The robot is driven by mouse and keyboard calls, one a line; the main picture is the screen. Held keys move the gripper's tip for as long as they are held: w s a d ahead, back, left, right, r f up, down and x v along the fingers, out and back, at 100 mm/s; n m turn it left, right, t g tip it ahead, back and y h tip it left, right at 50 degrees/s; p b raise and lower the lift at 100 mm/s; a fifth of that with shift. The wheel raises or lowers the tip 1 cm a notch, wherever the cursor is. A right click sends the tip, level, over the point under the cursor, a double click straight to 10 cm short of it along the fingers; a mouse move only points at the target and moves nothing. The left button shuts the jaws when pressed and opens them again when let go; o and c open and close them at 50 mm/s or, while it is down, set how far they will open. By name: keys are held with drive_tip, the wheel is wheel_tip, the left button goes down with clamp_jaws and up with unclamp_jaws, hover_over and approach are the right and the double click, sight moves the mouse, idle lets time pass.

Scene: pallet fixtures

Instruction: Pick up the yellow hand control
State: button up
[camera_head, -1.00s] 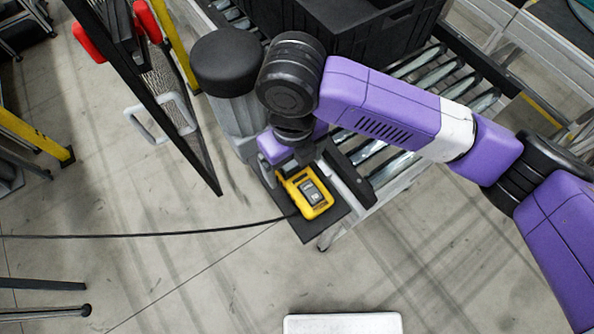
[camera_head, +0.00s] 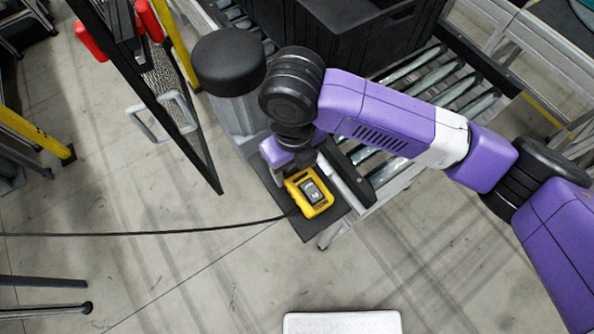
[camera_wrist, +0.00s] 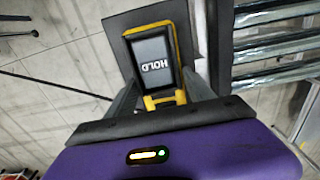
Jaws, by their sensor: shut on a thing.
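The yellow hand control (camera_head: 317,210) has a dark screen face and is at the small dark plate (camera_head: 299,228) beside the roller conveyor. My gripper (camera_head: 297,169) reaches down from above and is shut on the hand control's near end. In the wrist view the hand control (camera_wrist: 154,48) lies between the two fingers of my gripper (camera_wrist: 160,84), its screen reading HOLD upside down. Whether it still touches the plate is not clear. The arm hides part of the plate.
A black cable (camera_head: 150,234) runs left from the plate across the floor. A dark-topped grey post (camera_head: 229,65) stands close by my wrist. A black crate (camera_head: 345,40) sits on the roller conveyor (camera_head: 462,80). A mesh panel (camera_head: 160,90) stands left.

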sight(294, 167)
drive_tip(key=shift+r, duration=0.1)
wheel_tip(294, 167, up, 20)
drive_tip(key=b, duration=0.2)
idle(0.3)
